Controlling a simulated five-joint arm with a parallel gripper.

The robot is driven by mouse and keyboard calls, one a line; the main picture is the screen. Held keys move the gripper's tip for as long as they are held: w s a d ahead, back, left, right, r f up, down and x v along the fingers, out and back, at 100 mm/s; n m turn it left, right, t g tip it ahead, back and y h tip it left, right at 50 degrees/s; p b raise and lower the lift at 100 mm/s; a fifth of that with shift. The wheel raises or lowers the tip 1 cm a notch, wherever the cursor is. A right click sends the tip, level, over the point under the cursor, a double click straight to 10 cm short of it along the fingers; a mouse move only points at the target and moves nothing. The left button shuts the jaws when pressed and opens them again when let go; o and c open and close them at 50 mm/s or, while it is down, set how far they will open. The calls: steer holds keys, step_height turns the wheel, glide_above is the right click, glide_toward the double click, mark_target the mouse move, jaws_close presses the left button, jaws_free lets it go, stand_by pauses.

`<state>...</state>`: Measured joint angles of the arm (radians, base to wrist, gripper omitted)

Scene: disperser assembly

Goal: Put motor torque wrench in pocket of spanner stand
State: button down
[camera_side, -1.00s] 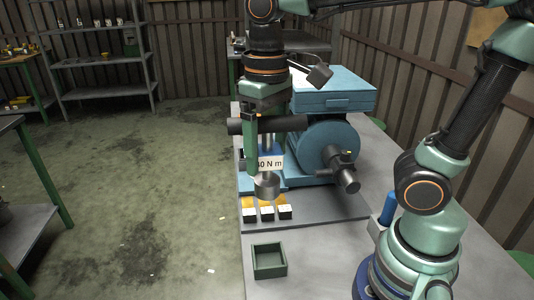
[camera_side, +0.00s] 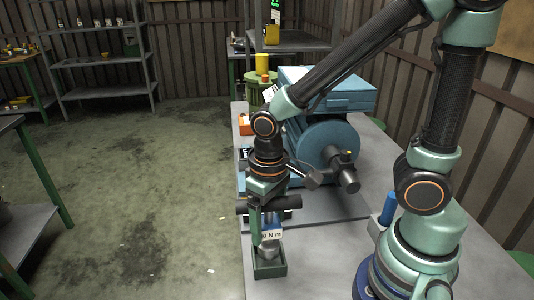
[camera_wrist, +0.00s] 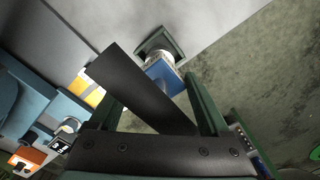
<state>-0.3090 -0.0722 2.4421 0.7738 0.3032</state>
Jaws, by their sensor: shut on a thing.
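The motor torque wrench (camera_side: 271,235) has a blue body, a white label ending in "0 N m" and a grey metal cylinder at its lower end. My gripper (camera_side: 267,226) is shut on it and holds it roughly upright. The small dark green open-topped box (camera_side: 271,271), which I take for the spanner stand pocket, is directly below. The cylinder overlaps the box opening; whether it is inside or just above cannot be told. In the wrist view the wrench (camera_wrist: 163,75) is between my green fingers (camera_wrist: 160,95), with the green box (camera_wrist: 157,42) just beyond.
The blue motor (camera_side: 330,140) with its round housing and dark shaft stands behind on a grey plate. The bench top (camera_side: 325,265) right of the box is clear. The bench's left edge is close to the box. An orange block (camera_side: 245,125) is farther back.

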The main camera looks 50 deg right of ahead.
mark_target(268, 243)
steer(key=shift+f, duration=1.95)
steer(key=shift+f, duration=0.15)
jaws_free()
step_height(268, 243, up, 12)
steer(key=shift+r, duration=0.15)
steer(key=w+d+r+t, duration=0.2)
steer(key=d+r+t, duration=0.3)
steer(key=d, duration=0.3)
steer(key=shift+w+d+r+t, duration=0.2)
steer(key=shift+w+r+t, duration=0.1)
steer(key=shift+r, duration=0.2)
